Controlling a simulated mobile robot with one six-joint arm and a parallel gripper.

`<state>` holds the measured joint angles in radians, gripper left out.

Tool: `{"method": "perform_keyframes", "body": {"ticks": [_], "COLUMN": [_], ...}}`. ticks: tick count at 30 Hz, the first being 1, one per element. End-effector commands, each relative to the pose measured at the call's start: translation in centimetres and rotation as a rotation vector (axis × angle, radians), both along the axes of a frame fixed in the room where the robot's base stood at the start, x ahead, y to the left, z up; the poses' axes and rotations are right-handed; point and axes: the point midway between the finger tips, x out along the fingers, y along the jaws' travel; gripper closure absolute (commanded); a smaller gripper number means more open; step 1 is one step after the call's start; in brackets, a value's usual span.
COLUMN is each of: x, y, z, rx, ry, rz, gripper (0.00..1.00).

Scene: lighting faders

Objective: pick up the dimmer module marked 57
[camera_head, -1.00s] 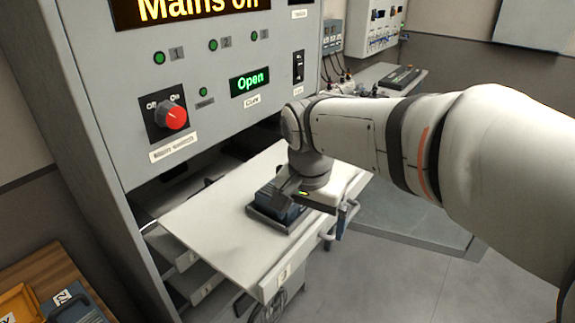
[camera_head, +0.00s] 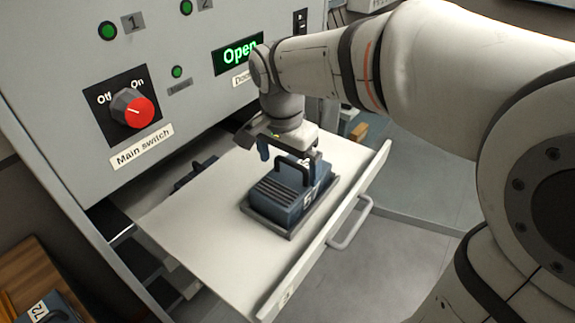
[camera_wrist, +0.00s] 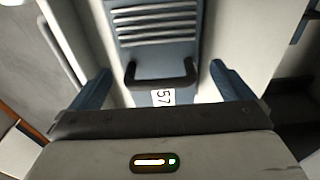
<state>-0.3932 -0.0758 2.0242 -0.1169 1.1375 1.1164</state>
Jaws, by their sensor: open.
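The dimmer module marked 57 (camera_head: 283,197) is a blue-grey box with dark vent slots and a black handle on top. It sits in a dark holder (camera_head: 290,234) on the white pulled-out drawer tray (camera_head: 190,215). In the wrist view the module (camera_wrist: 155,45) shows its black handle (camera_wrist: 160,80) and a white 57 label. My gripper (camera_head: 290,155) is above and just behind the module, partly hiding it. Its two blue fingers are wide apart, with the handle between and ahead of them in the wrist view (camera_wrist: 160,90). Nothing is held.
The grey cabinet (camera_head: 60,75) rises behind the tray, with a red main switch (camera_head: 132,107) and a green display (camera_head: 238,56) reading Open. Another module marked 72 (camera_head: 48,308) is on a wooden surface (camera_head: 22,270) at lower left. The tray's left part is bare.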

Motion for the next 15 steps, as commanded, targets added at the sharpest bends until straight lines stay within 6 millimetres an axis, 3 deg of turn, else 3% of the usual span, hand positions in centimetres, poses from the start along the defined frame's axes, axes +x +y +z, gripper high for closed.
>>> {"method": "perform_keyframes", "body": {"ticks": [9, 15], "x": [0.9, 1.0], "y": [-0.7, -0.7], "z": [-4.3, -5.5], "rx": [-0.002, -0.001], "ry": [0.004, 0.001], "rz": [0.007, 0.008], "gripper": [0.0, 0.0]}}
